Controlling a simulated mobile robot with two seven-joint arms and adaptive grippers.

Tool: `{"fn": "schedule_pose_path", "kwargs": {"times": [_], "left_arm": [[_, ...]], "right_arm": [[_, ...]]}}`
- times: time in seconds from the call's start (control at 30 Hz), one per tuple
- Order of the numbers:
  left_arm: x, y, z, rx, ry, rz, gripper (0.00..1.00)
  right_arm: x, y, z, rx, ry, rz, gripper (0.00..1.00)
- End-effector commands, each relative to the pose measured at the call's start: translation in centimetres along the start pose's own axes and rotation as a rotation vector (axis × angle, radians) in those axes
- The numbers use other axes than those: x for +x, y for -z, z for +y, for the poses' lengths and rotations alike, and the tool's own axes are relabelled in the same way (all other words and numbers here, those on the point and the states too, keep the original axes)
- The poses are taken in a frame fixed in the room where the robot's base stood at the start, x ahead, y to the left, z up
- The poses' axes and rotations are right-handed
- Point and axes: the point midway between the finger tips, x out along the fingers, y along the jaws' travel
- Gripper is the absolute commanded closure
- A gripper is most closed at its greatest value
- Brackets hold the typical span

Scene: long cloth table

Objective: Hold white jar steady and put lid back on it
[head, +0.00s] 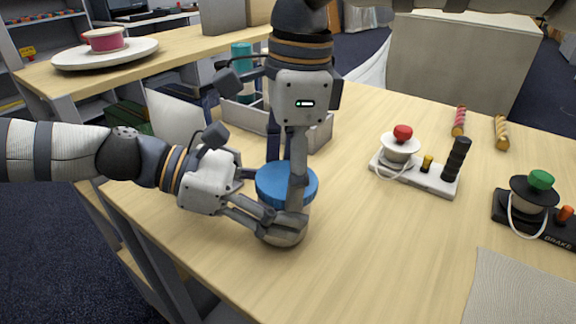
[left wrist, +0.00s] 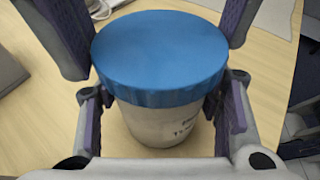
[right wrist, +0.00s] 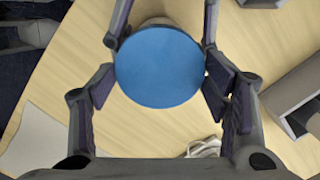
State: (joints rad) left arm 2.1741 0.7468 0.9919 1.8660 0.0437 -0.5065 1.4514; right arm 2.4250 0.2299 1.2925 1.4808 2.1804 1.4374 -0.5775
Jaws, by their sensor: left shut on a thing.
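The white jar (left wrist: 165,125) stands upright on the table, with dark print on its side. The blue lid (head: 271,183) sits level on the jar's top; whether it is fully seated cannot be told. My left gripper (head: 270,217) is shut on the jar's body below the lid, one finger on each side. My right gripper (head: 285,185) comes down from above, its fingers spread around the lid. In the right wrist view the lid (right wrist: 160,67) lies between those fingers, very close to them, with a small gap at the right. The jar is mostly hidden there.
A grey open box (head: 320,133) stands just behind the jar. A white base with a red-knobbed spool (head: 400,150) and a dark one with a green knob (head: 535,195) are at the right. A grey mat (head: 520,290) lies front right. Bare table (head: 390,240) lies between.

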Motion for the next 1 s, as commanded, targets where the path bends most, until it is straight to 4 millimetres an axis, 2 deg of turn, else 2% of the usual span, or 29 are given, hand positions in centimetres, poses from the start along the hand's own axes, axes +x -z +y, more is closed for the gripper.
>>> {"fn": "schedule_pose_path", "kwargs": {"times": [0.13, 0.33, 0.6, 0.63, 0.7, 1.0], "left_arm": [[0.00, -0.12, -0.03, 0.000, 0.001, -0.002, 1.00], [0.01, -0.18, -0.05, 0.000, 0.002, -0.003, 1.00], [0.04, -0.26, -0.12, 0.001, 0.004, -0.004, 1.00], [0.05, -0.27, -0.13, 0.001, 0.004, -0.004, 1.00], [0.05, -0.27, -0.14, 0.001, 0.004, -0.004, 1.00], [0.01, -0.13, -0.05, 0.001, 0.002, -0.002, 1.00]], "right_arm": [[0.03, 0.02, -0.03, 0.064, 0.001, 0.001, 0.64], [0.08, 0.04, -0.05, 0.385, 0.001, 0.000, 0.65], [0.09, -0.01, -0.07, 0.418, 0.001, -0.002, 0.65], [0.09, -0.02, -0.07, 0.417, 0.001, -0.002, 0.29], [0.09, -0.03, -0.07, 0.417, 0.001, -0.002, 0.13], [0.03, 0.01, -0.03, 0.415, 0.000, -0.001, 0.11]]}}
